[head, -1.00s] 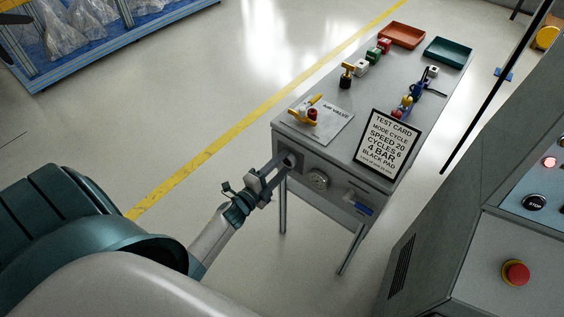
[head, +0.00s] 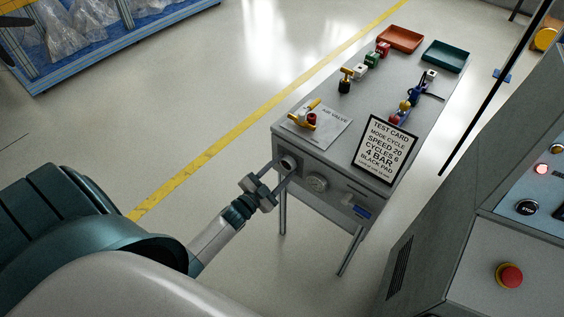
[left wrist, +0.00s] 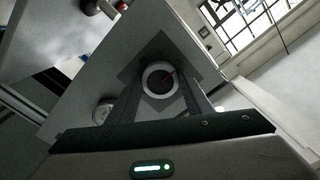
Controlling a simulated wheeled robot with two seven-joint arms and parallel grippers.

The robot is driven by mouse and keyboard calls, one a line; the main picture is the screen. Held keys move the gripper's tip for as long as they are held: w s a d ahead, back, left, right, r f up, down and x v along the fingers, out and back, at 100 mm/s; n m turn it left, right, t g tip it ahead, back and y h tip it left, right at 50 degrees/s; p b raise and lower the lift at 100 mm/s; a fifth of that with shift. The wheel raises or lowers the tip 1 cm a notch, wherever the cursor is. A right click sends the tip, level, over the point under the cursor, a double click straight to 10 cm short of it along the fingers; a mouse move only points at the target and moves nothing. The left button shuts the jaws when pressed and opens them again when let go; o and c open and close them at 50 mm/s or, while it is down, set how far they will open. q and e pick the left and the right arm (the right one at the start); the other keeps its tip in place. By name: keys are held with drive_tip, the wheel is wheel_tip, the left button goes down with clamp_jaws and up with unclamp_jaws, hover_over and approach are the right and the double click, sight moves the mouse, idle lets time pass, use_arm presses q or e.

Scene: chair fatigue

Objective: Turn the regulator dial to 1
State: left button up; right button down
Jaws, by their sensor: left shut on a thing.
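The regulator dial (head: 289,162) is a round knob on the front face of the grey table, near its left corner. In the left wrist view the dial (left wrist: 157,80) has a pale rim, a dark face and a red pointer line toward the right and slightly up. No numbers are readable there. My left gripper (head: 287,164) is at the dial with a finger on either side, shut on it. In the left wrist view its fingers (left wrist: 160,100) flank the knob. My right gripper is not in view.
A round gauge (head: 317,183) sits right of the dial, with a blue-marked slot (head: 361,210) beyond. An air valve (head: 311,119) on its plate and a test card (head: 386,150) reading 4 BAR are on the tabletop. A control console (head: 470,240) stands at the right.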

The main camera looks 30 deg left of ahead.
use_arm(q)
drive_tip(key=shift+f, duration=0.1)
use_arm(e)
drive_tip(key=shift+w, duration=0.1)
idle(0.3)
use_arm(q)
drive_tip(key=o, duration=1)
drive_tip(key=shift+o, duration=0.2)
drive_tip(key=shift+s, duration=0.15)
drive_tip(key=shift+s, duration=0.5)
drive_tip(key=s+a+b, duration=0.1)
drive_tip(key=s+b, duration=0.1)
drive_tip(key=s, duration=1.4)
drive_tip(key=shift+a+b, duration=0.2)
drive_tip(key=shift+b, duration=0.1)
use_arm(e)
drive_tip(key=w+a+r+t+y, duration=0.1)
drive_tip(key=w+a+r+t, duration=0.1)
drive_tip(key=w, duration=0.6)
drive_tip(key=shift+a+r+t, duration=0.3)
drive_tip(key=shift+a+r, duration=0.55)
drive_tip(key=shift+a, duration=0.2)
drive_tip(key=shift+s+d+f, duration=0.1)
